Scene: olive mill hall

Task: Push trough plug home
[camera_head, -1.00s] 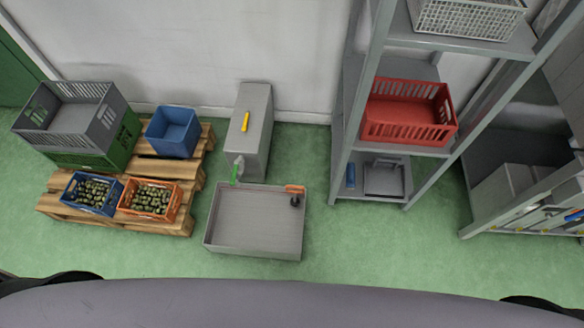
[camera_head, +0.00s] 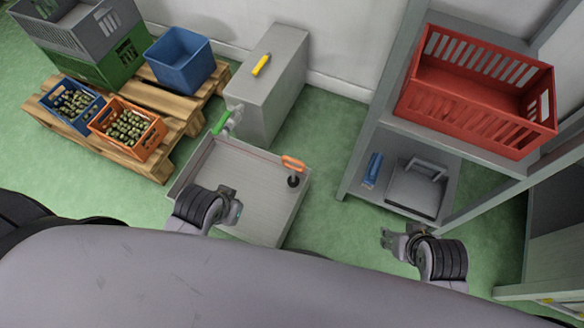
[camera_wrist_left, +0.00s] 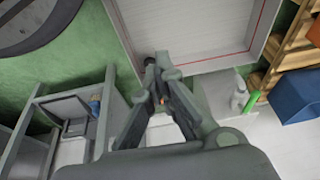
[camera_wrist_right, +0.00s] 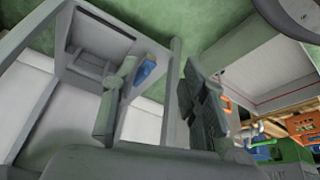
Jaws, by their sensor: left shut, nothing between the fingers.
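The grey trough (camera_head: 250,205) stands on the floor in front of a grey box-shaped stand. The plug (camera_head: 293,172), black below with an orange handle, is at its far right corner; I cannot tell how deep it sits. My left gripper (camera_head: 232,208) is shut and empty over the trough's front part, to the left of the plug in the head view. In the left wrist view the fingers (camera_wrist_left: 160,68) meet in front of the trough's corner, and a dark bit beside the tips may be the plug. My right gripper (camera_head: 390,238) is open and empty, right of the trough.
The grey stand (camera_head: 270,85) bears a yellow-handled tool (camera_head: 261,65); a green-handled tap (camera_head: 222,122) is beside the trough. A pallet (camera_head: 160,165) with crates stands left. A shelf rack with a red crate (camera_head: 475,95) stands right. Green floor lies between trough and rack.

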